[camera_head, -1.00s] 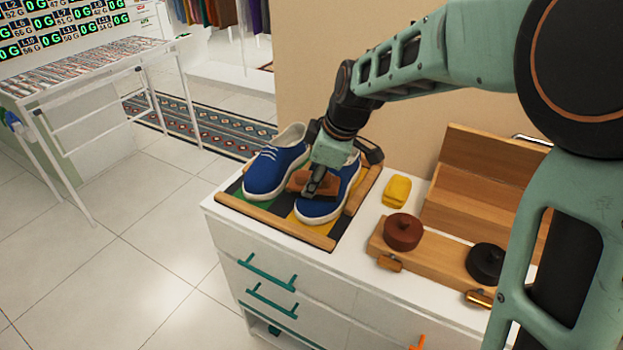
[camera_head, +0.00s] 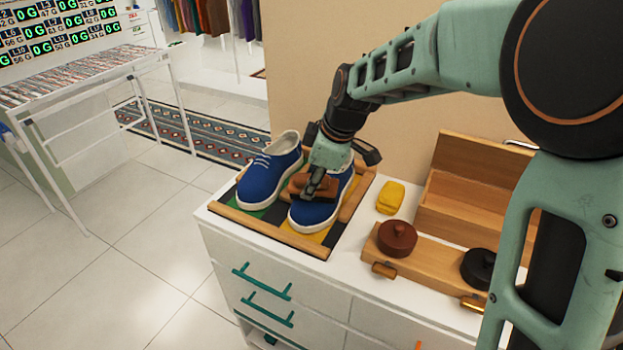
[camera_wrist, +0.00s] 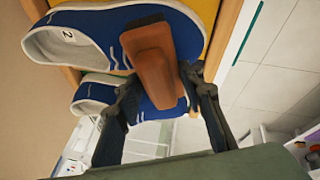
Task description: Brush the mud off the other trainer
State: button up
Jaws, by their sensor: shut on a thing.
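Two blue trainers with white soles stand side by side on a wood-edged tray (camera_head: 262,229). The left trainer (camera_head: 266,178) is clear of my gripper. My gripper (camera_head: 315,183) is over the right trainer (camera_head: 310,216), shut on a brown wooden brush (camera_head: 325,188). The brush lies across the front upper of that trainer and seems to touch it. In the wrist view the brush (camera_wrist: 153,62) covers part of the nearer trainer (camera_wrist: 90,32), whose insole shows a "2". The other trainer (camera_wrist: 97,93) shows beyond it. I cannot make out any mud; the brush's underside is hidden.
On the white cabinet top, a yellow sponge-like block (camera_head: 390,198) lies right of the tray. A wooden board holds a brown round tin (camera_head: 397,238) and a black one (camera_head: 480,267). An open wooden box (camera_head: 470,200) stands behind. A wall is close behind the tray.

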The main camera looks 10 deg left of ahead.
jog(key=shift+s+a+f, duration=0.1)
jog(key=shift+s+a, duration=0.15)
jog(key=shift+s, duration=0.2)
jog(key=shift+s+a+f+b, duration=0.2)
jog(key=shift+s+b, duration=0.15)
jog(key=shift+s, duration=0.1)
jog(key=shift+s+a+f+b, duration=0.15)
jog(key=shift+s+b, duration=0.15)
jog(key=shift+s, duration=0.15)
notch_tip(320, 180, up, 8)
jog(key=s+p, duration=0.2)
jog(key=p, duration=0.3)
jog(key=shift+a, duration=0.35)
